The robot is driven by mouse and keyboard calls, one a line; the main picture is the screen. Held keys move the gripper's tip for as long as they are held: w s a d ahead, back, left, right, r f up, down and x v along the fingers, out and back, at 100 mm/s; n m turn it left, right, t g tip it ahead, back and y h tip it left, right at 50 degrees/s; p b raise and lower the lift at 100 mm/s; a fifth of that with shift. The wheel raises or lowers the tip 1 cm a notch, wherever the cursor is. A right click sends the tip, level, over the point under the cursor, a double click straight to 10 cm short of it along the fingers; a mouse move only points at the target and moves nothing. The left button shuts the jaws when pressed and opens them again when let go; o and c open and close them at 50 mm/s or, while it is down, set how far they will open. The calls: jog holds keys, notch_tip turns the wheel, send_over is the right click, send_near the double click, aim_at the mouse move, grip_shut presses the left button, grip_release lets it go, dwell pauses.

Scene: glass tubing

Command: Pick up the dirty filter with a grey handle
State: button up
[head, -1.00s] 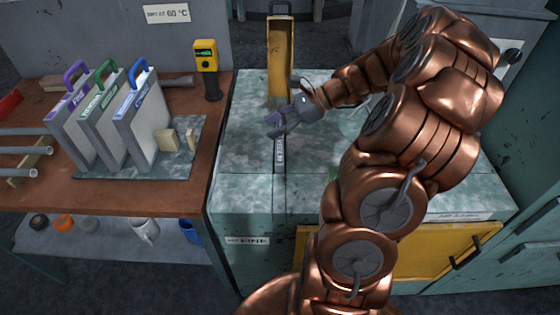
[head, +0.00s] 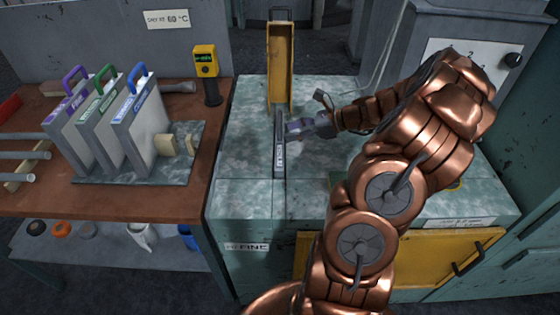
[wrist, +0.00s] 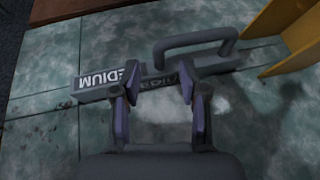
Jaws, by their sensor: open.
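The grey-handled filter sits in the slot of the green machine top, with only its dark top bar (head: 279,152) showing in the head view. In the wrist view, the bar (wrist: 100,87) carries a white MEDIUM label, and the grey loop handle (wrist: 197,42) lies above my fingers in the picture. The filter's body is hidden, so I cannot see dirt on it. My gripper (head: 290,128) is open beside the bar. In the wrist view, my gripper's two fingers (wrist: 160,80) are apart over the bar, with nothing clearly held. I cannot tell whether they touch it.
A yellow cover (head: 281,58) stands open behind the slot. Three filters with purple (head: 75,75), green (head: 105,75) and blue (head: 138,74) handles stand on the left bench. A yellow meter (head: 206,62) stands near the bench's right edge.

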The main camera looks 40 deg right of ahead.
aim_at(283, 140)
jog(key=x, duration=0.3)
jog(key=shift+w+a+f+p, duration=0.1)
jog(key=shift+a+f+p, duration=0.1)
jog(key=shift+a+p, duration=0.1)
jog(key=shift+d, duration=0.1)
jog(key=shift+c, duration=0.3)
grip_shut()
